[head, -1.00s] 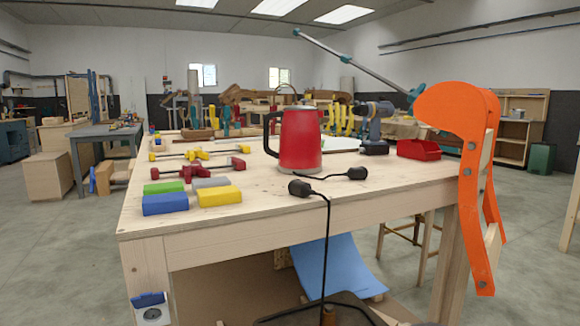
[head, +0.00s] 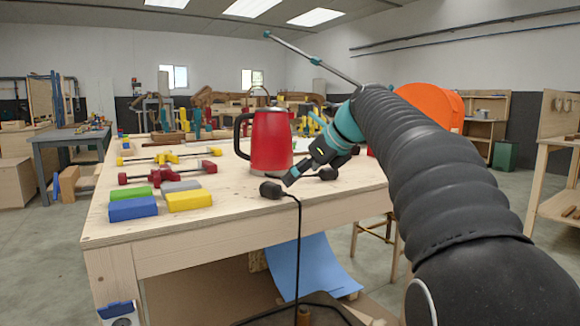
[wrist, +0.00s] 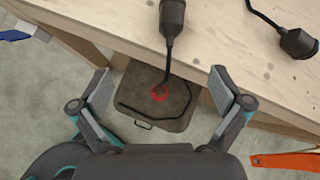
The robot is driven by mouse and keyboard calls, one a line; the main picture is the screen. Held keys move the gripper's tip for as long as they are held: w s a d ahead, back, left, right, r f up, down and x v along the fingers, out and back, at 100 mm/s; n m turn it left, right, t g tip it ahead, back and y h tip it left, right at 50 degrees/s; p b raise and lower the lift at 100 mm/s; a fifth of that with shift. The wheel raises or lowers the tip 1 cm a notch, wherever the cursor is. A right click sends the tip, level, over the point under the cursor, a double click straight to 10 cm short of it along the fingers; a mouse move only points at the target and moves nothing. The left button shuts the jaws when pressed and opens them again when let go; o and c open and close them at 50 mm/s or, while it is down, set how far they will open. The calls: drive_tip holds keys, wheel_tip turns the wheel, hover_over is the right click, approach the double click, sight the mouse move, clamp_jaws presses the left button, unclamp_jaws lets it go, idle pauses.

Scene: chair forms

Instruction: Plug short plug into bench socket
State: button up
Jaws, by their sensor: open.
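Two black plugs lie on the bench top. The front plug (head: 272,189) lies at the front edge, and its cord hangs down over it. The other plug (head: 328,174) lies further right, with a cord along the bench top. I cannot tell which is the short plug. The bench socket (head: 122,321), with a blue lid (head: 116,309), is on the front left leg, cut by the picture's edge. My gripper (head: 297,176) is open and empty near the front plug. In the wrist view my fingers (wrist: 160,90) are wide apart; the front plug (wrist: 172,14) is beyond them, not between.
A red kettle (head: 271,142) stands behind the plugs. Coloured blocks (head: 190,200) and red and yellow clamps (head: 170,172) lie on the left of the bench. The hanging cord reaches a dark box (wrist: 150,100) below. An orange object (head: 430,102) is at the right.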

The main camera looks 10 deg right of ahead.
sight(278, 186)
drive_tip(key=shift+m, duration=0.9)
drive_tip(key=w+f+b, duration=0.1)
drive_tip(key=w, duration=0.1)
drive_tip(key=w+a+f+b, duration=0.1)
drive_tip(key=w+b, duration=0.1)
drive_tip(key=w+a+f+b, duration=0.1)
drive_tip(key=w, duration=0.1)
drive_tip(key=shift+w+a+f, duration=0.1)
drive_tip(key=shift+a+f, duration=0.05)
drive_tip(key=shift+f, duration=0.15)
drive_tip(key=shift+w+a+f, duration=0.1)
drive_tip(key=shift+w+a, duration=0.15)
drive_tip(key=shift+w, duration=0.05)
drive_tip(key=shift+p+x, duration=0.5)
drive_tip(key=shift+x, duration=1.6)
clamp_jaws()
